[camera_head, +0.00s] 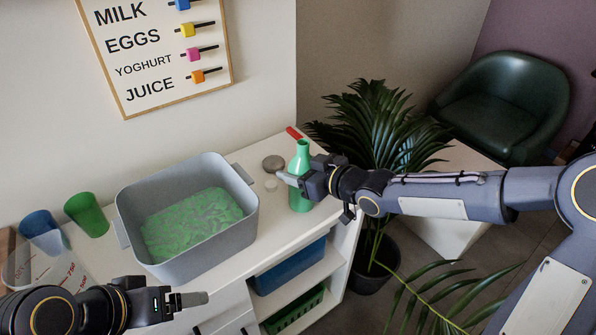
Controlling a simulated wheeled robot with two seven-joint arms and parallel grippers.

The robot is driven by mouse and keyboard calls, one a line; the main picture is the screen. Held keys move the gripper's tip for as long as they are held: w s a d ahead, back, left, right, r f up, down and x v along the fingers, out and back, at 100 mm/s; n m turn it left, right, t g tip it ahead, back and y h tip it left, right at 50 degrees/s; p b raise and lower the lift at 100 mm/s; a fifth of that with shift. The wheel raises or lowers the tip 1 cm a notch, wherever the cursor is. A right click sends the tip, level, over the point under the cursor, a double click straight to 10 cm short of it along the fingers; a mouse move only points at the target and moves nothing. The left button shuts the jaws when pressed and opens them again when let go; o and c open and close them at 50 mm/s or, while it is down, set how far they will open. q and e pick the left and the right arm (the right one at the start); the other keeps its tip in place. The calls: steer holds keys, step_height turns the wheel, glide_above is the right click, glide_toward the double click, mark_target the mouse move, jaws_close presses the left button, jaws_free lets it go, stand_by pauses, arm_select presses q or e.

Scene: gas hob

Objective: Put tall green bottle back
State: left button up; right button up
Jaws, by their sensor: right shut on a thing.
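The tall green bottle (300,157) stands upright at the right end of the white counter (263,232). My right gripper (288,179) comes in from the right and is shut on the bottle around its middle. The gripper hides part of the bottle's body; its neck and lower part show. My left gripper (195,299) is at the lower left, in front of the grey tub and apart from everything. Its fingers show only from the side, so I cannot tell whether they are open.
A grey tub (240,222) with green contents stands left of the bottle. A grey round thing (273,163) and a small red thing (293,132) lie near the bottle. Green (86,214) and blue (40,228) cups stand at left. A potted plant (385,130) is behind my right arm.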

steer(key=shift+r, duration=0.1)
steer(key=o, duration=0.8)
steer(key=shift+f, duration=0.3)
steer(key=o, duration=0.4)
steer(key=shift+r, duration=0.1)
steer(key=shift+o, duration=0.2)
